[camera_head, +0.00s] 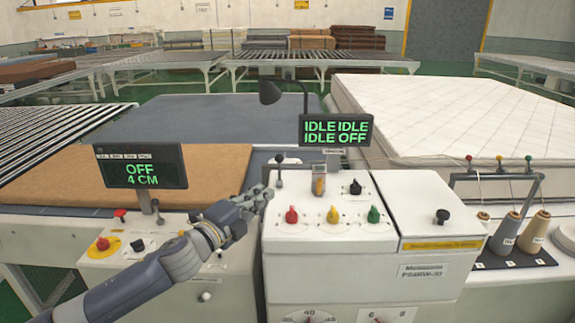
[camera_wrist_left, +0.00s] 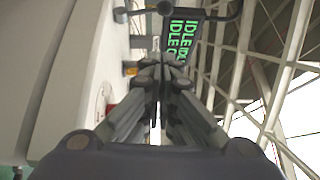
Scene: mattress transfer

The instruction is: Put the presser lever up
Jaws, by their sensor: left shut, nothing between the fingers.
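A small lever with a dark knob (camera_head: 279,159) stands upright at the back left corner of the white control box (camera_head: 345,240). I cannot tell for sure that it is the presser lever. My left gripper (camera_head: 268,192) is shut and empty, just in front of and slightly left of this lever, with its fingertips at the box's left edge. In the left wrist view the shut fingers (camera_wrist_left: 160,72) point toward a dark ball knob (camera_wrist_left: 165,7) on a rod, apart from it. My right gripper is not in view.
The box top carries red (camera_head: 291,216), yellow (camera_head: 333,215) and green (camera_head: 374,215) knobs and a brass-coloured part (camera_head: 319,185). A display (camera_head: 336,130) reads IDLE IDLE IDLE OFF; another (camera_head: 141,167) reads OFF 4 CM. Thread cones (camera_head: 505,233) stand right; a white mattress (camera_head: 455,115) lies behind.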

